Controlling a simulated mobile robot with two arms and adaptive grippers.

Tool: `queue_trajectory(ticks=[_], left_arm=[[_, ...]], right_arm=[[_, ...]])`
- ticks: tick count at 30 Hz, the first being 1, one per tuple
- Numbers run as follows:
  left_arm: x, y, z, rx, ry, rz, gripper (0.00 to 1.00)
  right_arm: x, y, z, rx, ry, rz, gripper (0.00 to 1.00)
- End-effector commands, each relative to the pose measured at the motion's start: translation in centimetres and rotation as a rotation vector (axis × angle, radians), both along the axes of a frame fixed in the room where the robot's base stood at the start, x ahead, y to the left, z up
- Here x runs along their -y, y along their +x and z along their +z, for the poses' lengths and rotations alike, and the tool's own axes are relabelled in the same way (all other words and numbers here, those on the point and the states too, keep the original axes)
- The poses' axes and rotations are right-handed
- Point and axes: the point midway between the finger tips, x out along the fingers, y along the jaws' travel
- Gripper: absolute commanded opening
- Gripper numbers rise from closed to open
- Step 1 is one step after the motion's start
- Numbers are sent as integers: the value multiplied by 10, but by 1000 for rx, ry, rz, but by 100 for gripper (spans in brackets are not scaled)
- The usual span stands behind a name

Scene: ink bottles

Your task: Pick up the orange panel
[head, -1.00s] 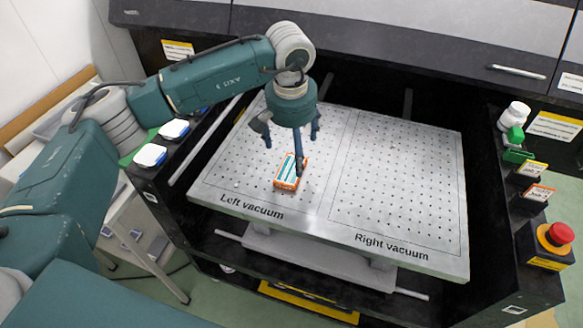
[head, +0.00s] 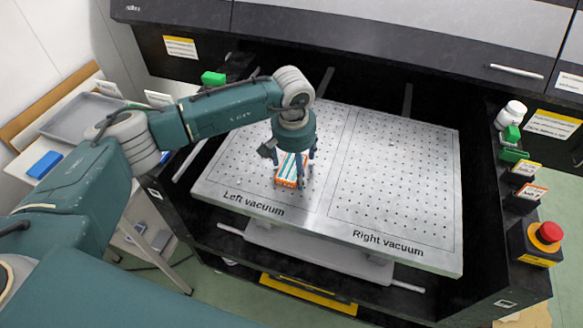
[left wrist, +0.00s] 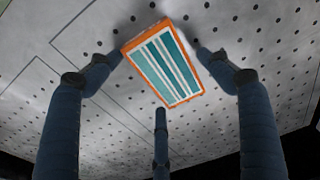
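The orange panel (head: 287,168) is a small block with an orange rim and teal and white stripes on top. It lies on the left vacuum side of the perforated plate (head: 400,180). My left gripper (head: 296,172) is over it, pointing down, with its fingers spread around it. In the left wrist view the panel (left wrist: 163,62) shows between the three fingers (left wrist: 160,75). The fingertips are close to its edges; whether any touches cannot be told. My right gripper is not in view.
The plate is otherwise bare, and its right vacuum side is free. Dark machine walls enclose it, with a hood (head: 400,45) behind. A red emergency button (head: 549,232) and a white bottle (head: 511,113) stand on the right. A grey tray (head: 85,118) is at the left.

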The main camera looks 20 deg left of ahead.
Motion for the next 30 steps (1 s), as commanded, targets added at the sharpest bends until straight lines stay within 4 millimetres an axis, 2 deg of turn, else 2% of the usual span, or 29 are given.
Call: queue_trajectory(ticks=[1,4,6,14,19,23,26,30], left_arm=[[0,0,0,0,0,0,63],[0,0,0,0,0,0,43],[0,0,1,0,0,0,35],[0,0,2,1,-1,1,35],[0,1,13,3,-2,0,35],[0,1,33,5,-1,-1,35],[1,2,56,8,-2,-1,35],[0,2,98,9,-1,0,35]], right_arm=[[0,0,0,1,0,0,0],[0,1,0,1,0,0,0],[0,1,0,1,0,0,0],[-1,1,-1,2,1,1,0],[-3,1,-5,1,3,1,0],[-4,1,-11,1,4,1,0],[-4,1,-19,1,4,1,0],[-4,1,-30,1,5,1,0]])
